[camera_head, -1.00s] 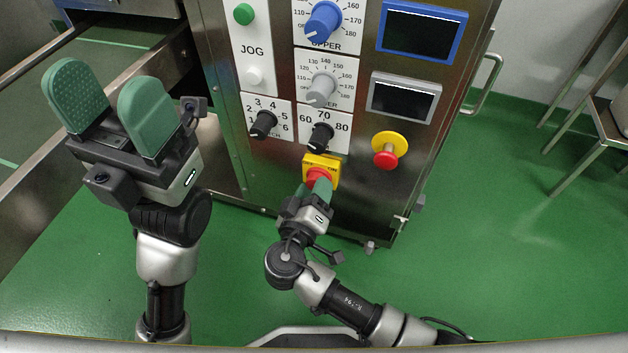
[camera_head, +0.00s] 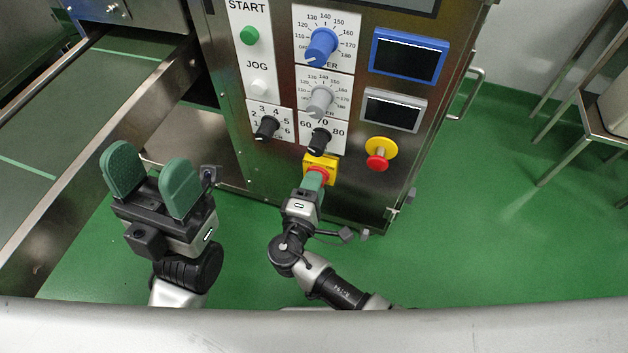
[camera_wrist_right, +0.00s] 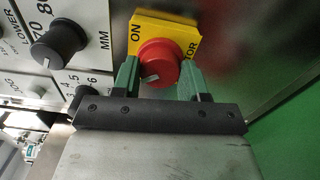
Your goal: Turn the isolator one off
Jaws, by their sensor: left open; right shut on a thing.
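The isolator is a red rotary knob on a yellow plate (camera_head: 321,162), low on the front of the steel machine panel. In the right wrist view the red knob (camera_wrist_right: 158,62) sits between the two green fingers, and the yellow plate (camera_wrist_right: 183,32) behind it shows "ON" and part of a word ending "TOR". My right gripper (camera_head: 312,180) is shut on the red knob; its fingers hide part of it in the head view. The knob's white mark shows near its lower edge in the wrist view. My left gripper (camera_head: 152,178) is open and empty, left of the panel.
Above the isolator are black dials (camera_head: 319,140), a grey dial (camera_head: 320,100) and a blue dial (camera_head: 321,45). A red emergency button (camera_head: 377,160) on yellow is to the right. A conveyor's steel rail (camera_head: 95,150) runs at left. Green floor is open at right.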

